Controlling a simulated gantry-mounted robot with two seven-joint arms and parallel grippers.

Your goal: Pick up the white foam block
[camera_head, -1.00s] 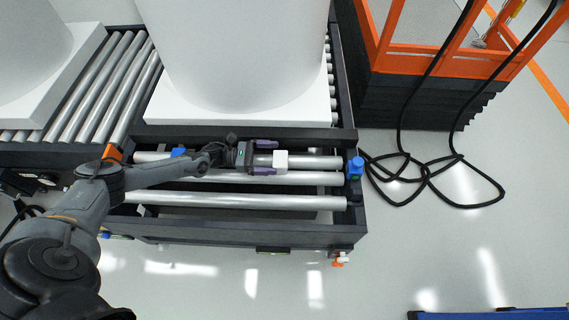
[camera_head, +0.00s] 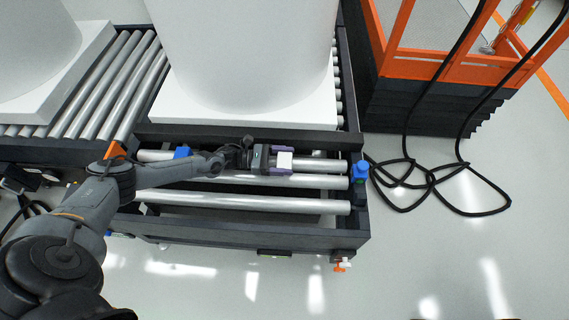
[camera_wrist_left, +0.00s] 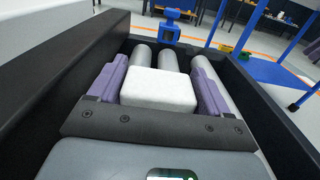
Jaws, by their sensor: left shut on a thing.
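The white foam block (camera_head: 285,160) sits at the rollers near the front of the conveyor, and it also shows in the left wrist view (camera_wrist_left: 158,89). My left gripper (camera_head: 281,162) is shut on the block, with a purple finger on each side of it. In the wrist view the block lies between the fingers, close to the palm. I cannot tell whether the block still touches the rollers. My right gripper is not in view.
The conveyor (camera_head: 250,235) has dark side rails close around the gripper. A large white tank (camera_head: 250,60) on a white base stands just behind. A blue fitting (camera_head: 360,172) sits at the right rail. An orange-railed lift (camera_head: 440,68) and black cables (camera_head: 433,182) are at right.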

